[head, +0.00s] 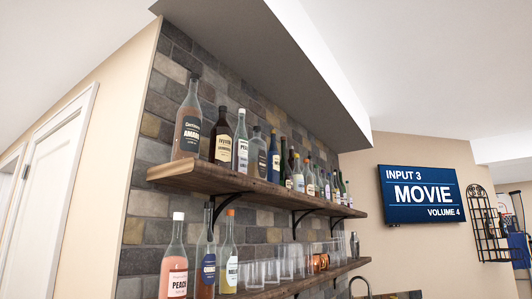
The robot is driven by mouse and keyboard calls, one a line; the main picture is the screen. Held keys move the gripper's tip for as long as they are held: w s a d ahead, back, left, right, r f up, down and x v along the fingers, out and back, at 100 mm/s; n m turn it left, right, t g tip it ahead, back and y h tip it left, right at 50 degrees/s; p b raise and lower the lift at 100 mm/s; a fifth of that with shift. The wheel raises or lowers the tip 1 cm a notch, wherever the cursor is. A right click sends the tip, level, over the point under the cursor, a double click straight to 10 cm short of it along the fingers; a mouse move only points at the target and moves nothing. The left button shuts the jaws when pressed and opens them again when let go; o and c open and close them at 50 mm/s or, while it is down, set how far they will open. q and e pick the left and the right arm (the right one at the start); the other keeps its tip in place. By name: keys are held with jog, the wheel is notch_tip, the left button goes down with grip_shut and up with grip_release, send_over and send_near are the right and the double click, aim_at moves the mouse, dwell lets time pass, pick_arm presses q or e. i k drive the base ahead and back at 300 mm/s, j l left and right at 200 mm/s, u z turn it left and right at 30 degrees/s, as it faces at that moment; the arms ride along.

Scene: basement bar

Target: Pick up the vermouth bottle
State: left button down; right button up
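Many bottles stand on two wooden wall shelves in the head view. I cannot tell which one is the vermouth, as most labels are too small to read. On the upper shelf (175,174), at the near end, are a bottle with pinkish liquid labelled Amaro (188,125), a dark bottle with a cream label (222,140) and a clear bottle with a white label (241,145). On the lower shelf (330,272) are a bottle labelled Peach (174,268), a dark blue-labelled bottle (206,262) and an orange-capped bottle (229,255). Neither of my grippers is in view.
Clear glasses (270,270) and a shaker (354,245) stand farther along the lower shelf. More bottles (298,178) crowd the upper shelf's far part. A stone wall (150,205) backs the shelves. A white door (55,200) is at left, a wall screen (422,196) at right.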

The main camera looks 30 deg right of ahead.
aim_at(221, 144)
jog(key=i+j+z, duration=0.1)
jog(key=z, duration=0.25)
jog(key=i+j+z, duration=0.15)
jog(key=z, duration=0.2)
jog(key=i+j+z, duration=0.1)
jog(key=j+z, duration=0.15)
jog(key=z, duration=0.15)
